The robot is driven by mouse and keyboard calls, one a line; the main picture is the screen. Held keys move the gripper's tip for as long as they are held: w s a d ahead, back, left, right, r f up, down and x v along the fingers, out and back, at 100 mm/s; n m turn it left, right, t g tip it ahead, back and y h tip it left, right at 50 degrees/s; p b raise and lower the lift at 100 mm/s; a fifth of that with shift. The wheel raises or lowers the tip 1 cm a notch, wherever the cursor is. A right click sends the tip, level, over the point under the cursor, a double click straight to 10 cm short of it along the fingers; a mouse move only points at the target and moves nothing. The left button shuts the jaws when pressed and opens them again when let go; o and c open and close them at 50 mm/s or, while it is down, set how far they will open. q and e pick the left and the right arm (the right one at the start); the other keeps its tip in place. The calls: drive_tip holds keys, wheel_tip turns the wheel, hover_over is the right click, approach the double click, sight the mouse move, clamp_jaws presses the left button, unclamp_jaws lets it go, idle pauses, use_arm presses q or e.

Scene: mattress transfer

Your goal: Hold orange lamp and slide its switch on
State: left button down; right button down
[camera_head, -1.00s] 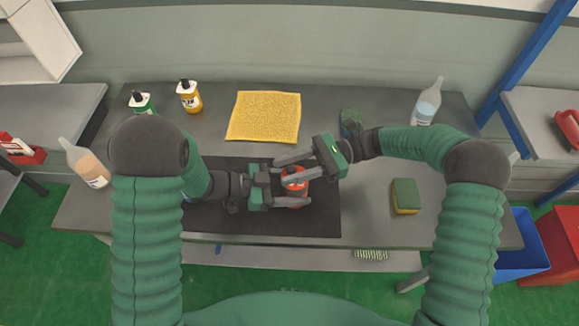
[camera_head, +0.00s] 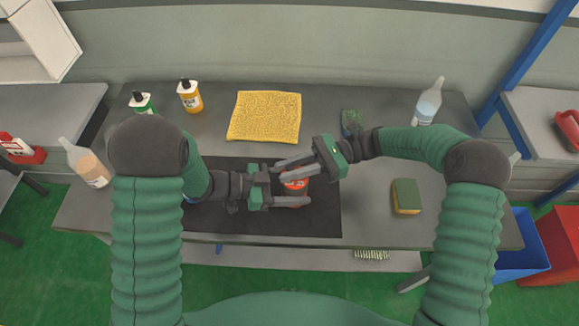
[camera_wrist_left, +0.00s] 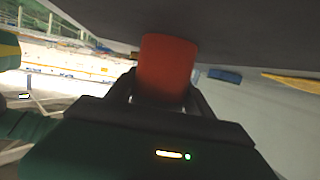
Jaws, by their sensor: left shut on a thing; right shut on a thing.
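The orange lamp (camera_head: 296,186) stands on the dark mat at the front middle of the bench in the head view. My left gripper (camera_head: 292,190) comes from the left and is shut on the lamp, with its fingers along the lamp's sides. The left wrist view shows the lamp (camera_wrist_left: 166,68) as a plain red-orange cylinder between the fingers. My right gripper (camera_head: 281,170) reaches in from the right and is shut at the lamp's top. Its fingers cover part of the top, and the switch cannot be made out.
The dark mat (camera_head: 325,225) lies under the lamp. A yellow cloth (camera_head: 265,117) lies behind it. A green-yellow sponge (camera_head: 406,196) is at right, a dark green item (camera_head: 352,120) behind my right gripper. Bottles stand at the back left (camera_head: 190,97) and back right (camera_head: 428,103).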

use_arm(q)
drive_tip(key=shift+s+d, duration=0.15)
drive_tip(key=shift+s, duration=0.05)
use_arm(e)
drive_tip(key=shift+w, duration=0.25)
drive_tip(key=shift+d, duration=1.25)
drive_tip(key=c, duration=1.5)
unclamp_jaws()
use_arm(q)
drive_tip(key=shift+w, duration=0.1)
use_arm(e)
drive_tip(key=shift+o, duration=0.9)
drive_tip(key=shift+s+a, duration=0.1)
drive_tip(key=shift+s, duration=0.05)
drive_tip(key=v, duration=1.2)
drive_tip(key=shift+f, duration=0.1)
